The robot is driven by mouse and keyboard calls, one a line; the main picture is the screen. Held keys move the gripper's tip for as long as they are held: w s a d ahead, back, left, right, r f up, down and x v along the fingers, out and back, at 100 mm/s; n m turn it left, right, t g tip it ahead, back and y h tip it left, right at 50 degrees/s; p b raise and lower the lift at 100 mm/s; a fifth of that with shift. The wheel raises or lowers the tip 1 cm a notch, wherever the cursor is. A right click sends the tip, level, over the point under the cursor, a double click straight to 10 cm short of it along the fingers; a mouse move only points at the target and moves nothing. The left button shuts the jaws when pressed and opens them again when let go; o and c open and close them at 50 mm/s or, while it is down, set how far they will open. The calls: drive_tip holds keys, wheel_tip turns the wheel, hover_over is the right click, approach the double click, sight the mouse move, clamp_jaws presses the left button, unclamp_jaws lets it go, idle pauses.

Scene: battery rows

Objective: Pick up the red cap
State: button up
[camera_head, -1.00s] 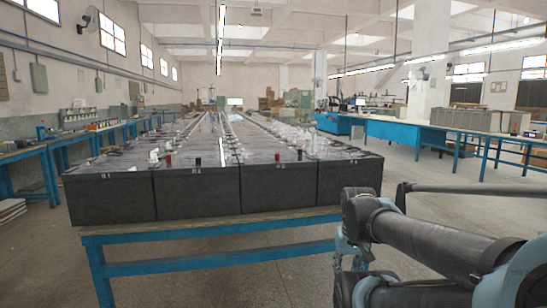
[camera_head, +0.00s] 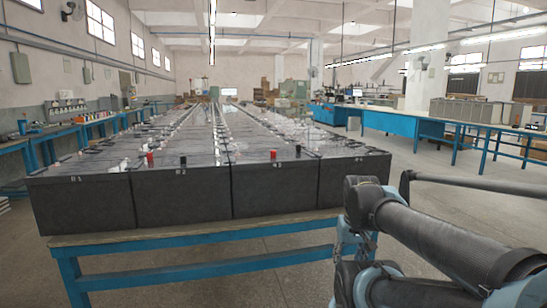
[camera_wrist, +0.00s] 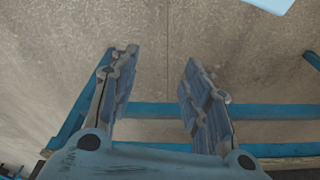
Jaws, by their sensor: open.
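Two small red caps stand on the front row of black batteries in the head view. One red cap (camera_head: 150,159) is left of the middle, and the other red cap (camera_head: 273,154) is farther right. My gripper (camera_wrist: 157,70) is open and empty in the wrist view, with its two fingers apart over the floor and a blue table frame. No red cap shows in the wrist view. In the head view my arm is at the lower right, to the right of the batteries and clear of both caps.
Black batteries (camera_head: 183,202) fill a blue-framed table (camera_head: 200,258) in long rows. Small black caps (camera_head: 181,160) stand near the red ones. A blue bench (camera_head: 45,143) runs along the left wall, and another blue bench (camera_head: 390,130) stands at the right.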

drive_tip(key=w+a+r+n+y, duration=0.1)
drive_tip(key=w+a+r+n, duration=0.2)
drive_tip(key=w+r, duration=0.7)
drive_tip(key=w+a+r+n+y, duration=0.1)
drive_tip(key=w+a+r+n, duration=0.2)
drive_tip(key=w+r, duration=0.65)
drive_tip(key=n+y, duration=0.2)
drive_tip(key=n, duration=0.4)
approach(273, 154)
drive_tip(key=shift+w+a+f, duration=0.25)
drive_tip(key=shift+w+f, duration=0.9)
drive_tip(key=shift+w, duration=0.1)
drive_tip(key=shift+s+a+x, duration=0.1)
drive_tip(key=shift+s+x, duration=0.05)
drive_tip(key=shift+x, duration=1.25)
drive_tip(key=shift+s+a+x, duration=0.1)
drive_tip(key=shift+s+x, duration=0.1)
drive_tip(key=shift+x, duration=1.2)
drive_tip(key=c, duration=0.8)
